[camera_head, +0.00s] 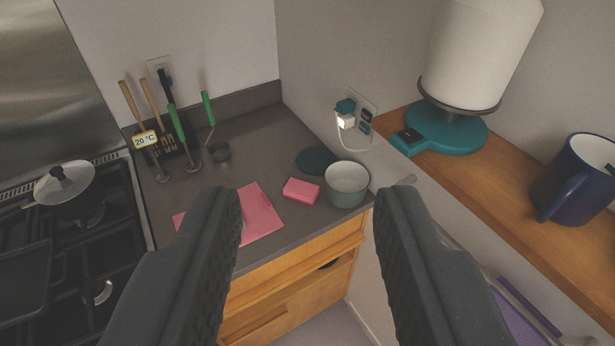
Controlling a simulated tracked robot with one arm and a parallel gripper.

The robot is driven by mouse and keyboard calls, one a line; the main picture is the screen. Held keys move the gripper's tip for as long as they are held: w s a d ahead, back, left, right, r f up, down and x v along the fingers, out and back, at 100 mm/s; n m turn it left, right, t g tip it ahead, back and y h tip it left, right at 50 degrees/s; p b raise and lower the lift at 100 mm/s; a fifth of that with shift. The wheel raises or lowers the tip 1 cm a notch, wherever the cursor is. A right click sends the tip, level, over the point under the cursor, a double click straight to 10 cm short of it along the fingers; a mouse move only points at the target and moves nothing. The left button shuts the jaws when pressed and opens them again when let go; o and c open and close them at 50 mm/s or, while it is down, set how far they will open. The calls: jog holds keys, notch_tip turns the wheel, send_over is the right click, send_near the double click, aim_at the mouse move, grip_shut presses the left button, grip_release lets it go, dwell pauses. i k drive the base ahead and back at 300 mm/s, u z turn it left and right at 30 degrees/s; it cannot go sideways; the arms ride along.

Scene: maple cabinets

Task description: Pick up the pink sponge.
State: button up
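The pink sponge (301,191) is a small block lying on the dark grey counter. It sits between a flat pink mat (262,214) on its left and a grey-green pot (347,184) on its right. My gripper (306,205) is open and empty, with its two dark fingers spread wide in the foreground. The sponge shows in the gap between the fingers, well beyond them. The left finger hides part of the pink mat.
A dark round coaster (315,160) lies behind the sponge. Utensils (175,125) stand at the back left, beside the stove (75,240). At right, a wooden ledge (500,170) carries a teal-based paper towel holder (450,128) and a blue mug (575,180). A wall meets the counter's right side.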

aim_at(299, 190)
jog(key=i, duration=0.7)
jog(key=z, duration=0.45)
jog(key=k, duration=1.2)
jog(key=z, duration=0.15)
jog(key=i, duration=0.35)
jog(key=u, duration=0.75)
jog(key=i, duration=1.5)
jog(key=z, duration=0.3)
